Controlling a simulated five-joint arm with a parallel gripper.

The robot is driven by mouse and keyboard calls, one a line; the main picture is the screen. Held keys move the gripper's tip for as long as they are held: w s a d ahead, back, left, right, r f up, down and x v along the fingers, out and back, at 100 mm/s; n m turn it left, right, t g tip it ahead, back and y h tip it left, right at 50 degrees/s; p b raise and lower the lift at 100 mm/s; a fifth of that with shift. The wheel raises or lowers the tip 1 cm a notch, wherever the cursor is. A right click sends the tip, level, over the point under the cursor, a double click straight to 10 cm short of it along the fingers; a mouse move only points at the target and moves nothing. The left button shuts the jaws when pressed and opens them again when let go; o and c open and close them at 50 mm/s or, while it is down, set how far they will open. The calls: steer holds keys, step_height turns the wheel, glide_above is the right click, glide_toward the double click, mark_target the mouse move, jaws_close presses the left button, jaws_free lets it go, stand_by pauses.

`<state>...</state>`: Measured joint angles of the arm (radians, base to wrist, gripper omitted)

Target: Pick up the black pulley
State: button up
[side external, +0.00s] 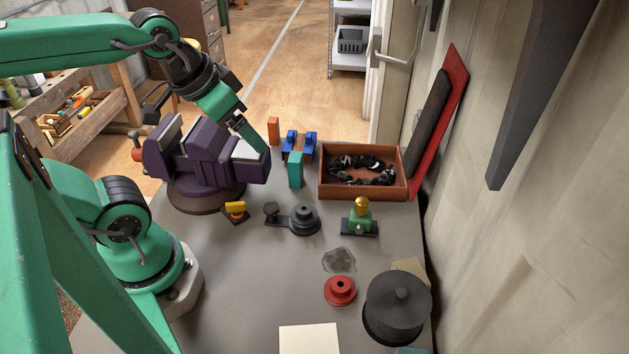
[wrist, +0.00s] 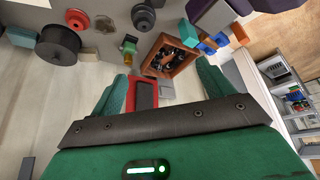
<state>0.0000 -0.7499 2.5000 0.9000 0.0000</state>
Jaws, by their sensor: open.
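The black pulley (side external: 305,217) is a dark stepped disc on the grey bench, close beside a smaller dark knobbed piece at its left. In the wrist view the pulley (wrist: 143,17) is near the top edge.
The purple vise (side external: 205,160) stands left of the pulley. A brown bin (side external: 362,192) of dark parts, a green piece with a gold knob (side external: 361,215), a red pulley (side external: 340,290) and a large black drum (side external: 398,305) share the bench.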

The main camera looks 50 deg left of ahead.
steer(key=n+g, duration=0.3)
steer(key=g, duration=0.2)
glide_toward(304, 205)
steer(key=shift+d+f+g, duration=0.3)
steer(key=shift+d+f, duration=0.1)
steer(key=shift+f, duration=0.3)
steer(key=shift+f, duration=1.3)
steer(key=shift+s+f, duration=0.1)
steer(key=shift+f, duration=2.5)
